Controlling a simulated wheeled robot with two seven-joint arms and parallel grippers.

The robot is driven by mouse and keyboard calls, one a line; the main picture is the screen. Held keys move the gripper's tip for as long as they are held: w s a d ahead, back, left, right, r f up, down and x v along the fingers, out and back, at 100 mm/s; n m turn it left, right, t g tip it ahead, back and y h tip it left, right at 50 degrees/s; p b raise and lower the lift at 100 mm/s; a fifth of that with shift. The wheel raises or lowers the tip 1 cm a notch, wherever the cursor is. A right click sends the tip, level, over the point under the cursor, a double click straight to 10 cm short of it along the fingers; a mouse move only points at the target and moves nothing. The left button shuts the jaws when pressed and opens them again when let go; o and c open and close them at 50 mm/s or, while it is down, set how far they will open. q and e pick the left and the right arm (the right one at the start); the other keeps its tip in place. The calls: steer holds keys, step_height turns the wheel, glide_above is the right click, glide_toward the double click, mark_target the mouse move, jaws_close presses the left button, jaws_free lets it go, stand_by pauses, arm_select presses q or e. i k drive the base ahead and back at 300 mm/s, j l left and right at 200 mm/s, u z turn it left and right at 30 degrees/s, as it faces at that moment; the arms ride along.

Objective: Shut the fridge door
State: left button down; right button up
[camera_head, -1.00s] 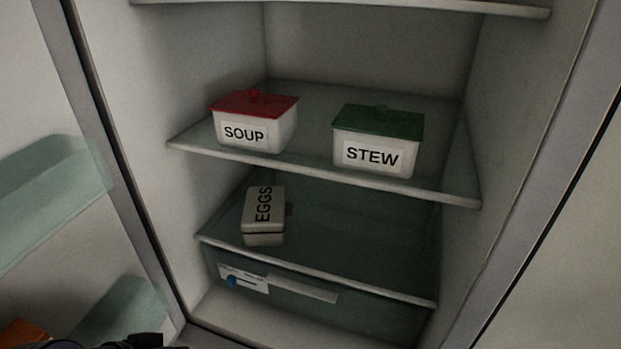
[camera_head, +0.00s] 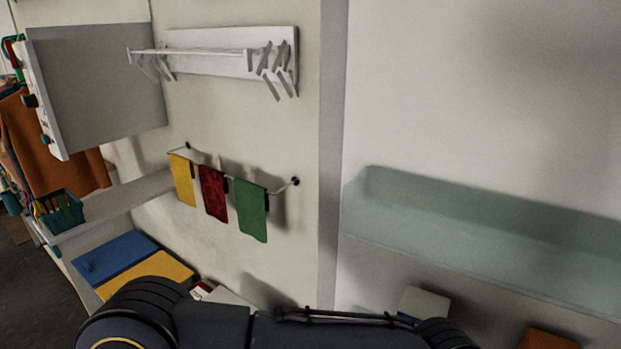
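The inner face of the open fridge door (camera_head: 470,90) fills the right side of the view. Its grey edge strip (camera_head: 333,130) runs down the left of it. A greenish see-through door shelf (camera_head: 480,240) sticks out from the door. One of my dark arms lies across the bottom of the view, in front of the door's lower part; neither gripper shows. I cannot tell whether the arm touches the door. The fridge interior is out of view.
Left of the door is a wall with a white rack (camera_head: 215,52) and a rail holding yellow (camera_head: 183,180), red (camera_head: 213,192) and green (camera_head: 251,210) cloths. Blue (camera_head: 112,255) and yellow (camera_head: 145,273) boards lie lower left. A teal basket (camera_head: 60,210) stands at far left.

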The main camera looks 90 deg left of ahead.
mark_target(470, 150)
steer(key=k+j+u, duration=0.1)
steer(key=u, duration=0.3)
steer(key=j+u, duration=0.45)
steer(key=k+j+u, duration=0.1)
steer(key=u, duration=0.3)
steer(key=j+u, duration=0.45)
steer(key=j, duration=0.1)
steer(key=i, duration=0.05)
